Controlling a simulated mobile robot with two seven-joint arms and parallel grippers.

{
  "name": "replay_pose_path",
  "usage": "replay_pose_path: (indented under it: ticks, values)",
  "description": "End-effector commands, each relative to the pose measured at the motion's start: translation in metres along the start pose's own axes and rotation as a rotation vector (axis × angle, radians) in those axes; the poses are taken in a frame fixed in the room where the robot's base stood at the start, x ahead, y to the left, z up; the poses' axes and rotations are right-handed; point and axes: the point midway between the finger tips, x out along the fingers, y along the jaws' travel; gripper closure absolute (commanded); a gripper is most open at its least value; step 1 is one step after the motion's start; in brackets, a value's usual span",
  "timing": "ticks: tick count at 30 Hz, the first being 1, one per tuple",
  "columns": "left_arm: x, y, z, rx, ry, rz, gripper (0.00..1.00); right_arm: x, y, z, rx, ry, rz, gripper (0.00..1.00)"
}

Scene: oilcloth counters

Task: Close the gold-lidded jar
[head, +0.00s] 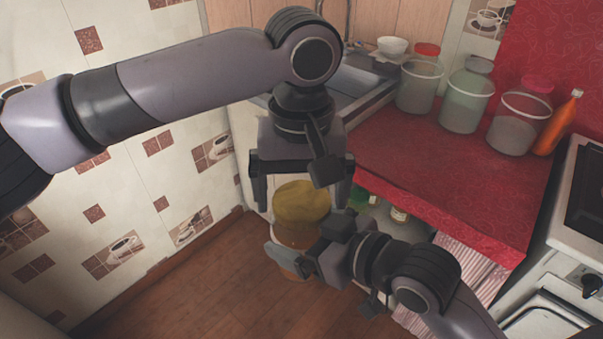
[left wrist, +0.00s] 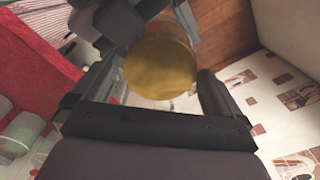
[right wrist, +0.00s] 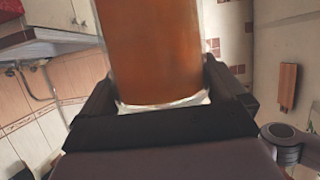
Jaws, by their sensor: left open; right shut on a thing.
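The gold-lidded jar is held in the air in front of the counter. Its gold lid (head: 302,200) sits at the jar's mouth, and I cannot tell how tightly. The jar body (head: 294,235) has orange-brown contents. My right gripper (head: 305,258) is shut on the jar body from the right; the jar (right wrist: 150,50) fills the middle of the right wrist view. My left gripper (head: 302,190) is open above the jar, pointing down, with its fingers on either side of the lid. In the left wrist view the lid (left wrist: 160,75) lies between the open fingers, apart from them.
A red counter (head: 440,180) is behind and to the right, with several clear jars (head: 465,100) and an orange bottle (head: 557,124) at its back. A sink (head: 355,85) is behind my left arm. A stove (head: 580,200) is at the right. Wooden floor (head: 190,290) is clear below.

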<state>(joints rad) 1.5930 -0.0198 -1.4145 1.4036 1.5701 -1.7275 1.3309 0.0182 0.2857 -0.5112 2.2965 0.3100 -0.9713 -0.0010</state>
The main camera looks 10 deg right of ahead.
Motion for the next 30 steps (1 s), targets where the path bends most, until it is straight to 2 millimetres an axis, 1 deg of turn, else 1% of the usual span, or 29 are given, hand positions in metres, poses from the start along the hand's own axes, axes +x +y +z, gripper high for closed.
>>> replay_pose_path:
  ticks: [1, 7, 8, 9, 11, 12, 15, 16, 17, 23, 25, 30]
  values:
    - [0.001, 0.0, 0.0, 0.0, 0.0, 0.0, 0.0, -0.001, 0.0, -0.004, -0.001, 0.01, 0.0, 0.88]
    - [0.001, 0.0, 0.0, 0.0, 0.0, 0.0, 0.0, -0.001, 0.0, -0.003, -0.001, 0.01, 0.0, 0.88]
    - [0.001, 0.0, 0.0, 0.0, 0.0, 0.0, 0.03, -0.001, 0.0, -0.003, -0.001, 0.01, 0.0, 0.88]
    - [0.001, 0.0, 0.0, 0.0, 0.0, 0.0, 0.16, -0.001, 0.0, -0.003, -0.001, 0.01, 0.0, 0.88]
    - [0.0, 0.0, 0.0, 0.0, 0.0, 0.0, 0.36, -0.001, 0.0, -0.003, -0.001, 0.01, 0.0, 0.88]
    - [0.0, 0.0, 0.0, 0.0, 0.0, 0.0, 0.49, -0.001, 0.0, -0.003, -0.001, 0.01, 0.0, 0.88]
    - [0.0, 0.0, 0.0, -0.001, 0.0, 0.0, 0.5, -0.001, 0.0, -0.003, -0.001, 0.01, 0.0, 0.88]
    - [0.0, 0.0, 0.0, 0.0, 0.0, 0.0, 0.11, -0.001, 0.0, -0.003, -0.001, 0.01, 0.0, 0.88]
    - [0.0, 0.0, 0.0, -0.001, 0.0, 0.0, 0.01, -0.001, 0.0, -0.003, -0.001, 0.01, 0.0, 0.88]
    - [0.0, 0.0, 0.0, -0.001, 0.0, 0.0, 0.0, -0.001, 0.0, -0.003, -0.001, 0.01, 0.0, 0.88]
    - [-0.003, 0.0, 0.0, -0.001, 0.001, 0.001, 0.0, -0.001, 0.0, -0.003, -0.001, 0.01, 0.0, 0.88]
    - [-0.025, 0.0, -0.001, -0.001, 0.002, 0.002, 0.0, -0.001, 0.0, -0.003, -0.001, 0.01, 0.0, 0.88]
